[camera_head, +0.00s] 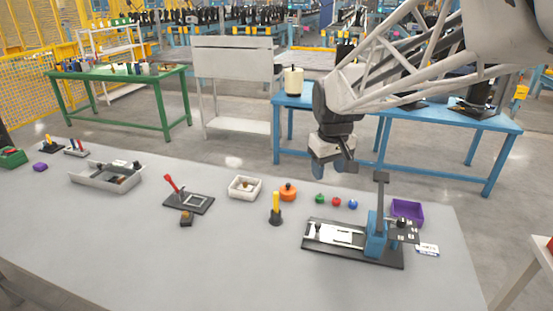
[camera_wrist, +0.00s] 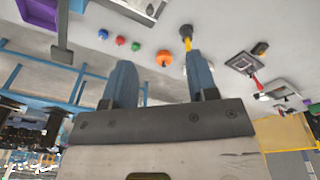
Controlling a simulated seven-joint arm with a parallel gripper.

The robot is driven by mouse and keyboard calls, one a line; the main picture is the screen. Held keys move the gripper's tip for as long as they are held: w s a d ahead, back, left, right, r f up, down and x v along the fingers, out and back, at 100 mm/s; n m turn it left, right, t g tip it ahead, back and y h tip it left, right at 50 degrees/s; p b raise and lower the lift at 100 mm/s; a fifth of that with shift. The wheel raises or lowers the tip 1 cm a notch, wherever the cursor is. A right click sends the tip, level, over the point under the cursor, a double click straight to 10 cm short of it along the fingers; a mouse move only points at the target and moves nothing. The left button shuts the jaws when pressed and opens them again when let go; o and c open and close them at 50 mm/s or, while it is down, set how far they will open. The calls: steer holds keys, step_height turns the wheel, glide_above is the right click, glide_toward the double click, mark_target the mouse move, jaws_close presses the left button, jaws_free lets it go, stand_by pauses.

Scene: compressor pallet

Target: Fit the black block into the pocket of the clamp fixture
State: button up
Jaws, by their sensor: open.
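The clamp fixture (camera_head: 204,204) is a dark plate with a light-edged square pocket and a raised red lever at its left. It lies on the grey table left of centre; in the wrist view it also shows at the upper right (camera_wrist: 243,63). The pocket looks empty. The black block (camera_head: 186,218), small with a brownish knob on top, sits on the table just in front of the fixture, apart from it; it also shows in the wrist view (camera_wrist: 261,48). My gripper (camera_head: 333,169) is open and empty, high above the table's far right side, well away from both.
A yellow-handled tool (camera_head: 276,208), an orange round piece (camera_head: 288,192) and a white box (camera_head: 245,187) stand right of the fixture. A blue-posted press (camera_head: 376,238) and purple bin (camera_head: 408,210) are farther right. A grey tray (camera_head: 95,180) is left. The front table area is clear.

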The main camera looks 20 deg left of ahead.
steer(key=w+a+f+n, duration=0.1)
steer(key=w+a+f, duration=0.15)
steer(key=a, duration=0.45)
steer(key=w+a+f+n, duration=0.2)
steer(key=w+a, duration=0.1)
steer(key=a, duration=0.3)
steer(key=n+g, duration=0.1)
steer(key=n, duration=0.5)
glide_above(185, 213)
steer(key=f, duration=1.8)
steer(key=shift+w+a+f, duration=0.1)
steer(key=shift+a+f, duration=0.1)
steer(key=shift+f, duration=1.3)
steer(key=shift+d+f, duration=0.15)
steer(key=shift+f, duration=1.15)
steer(key=shift+d+f, duration=0.1)
steer(key=shift+f, duration=1.2)
jaws_close()
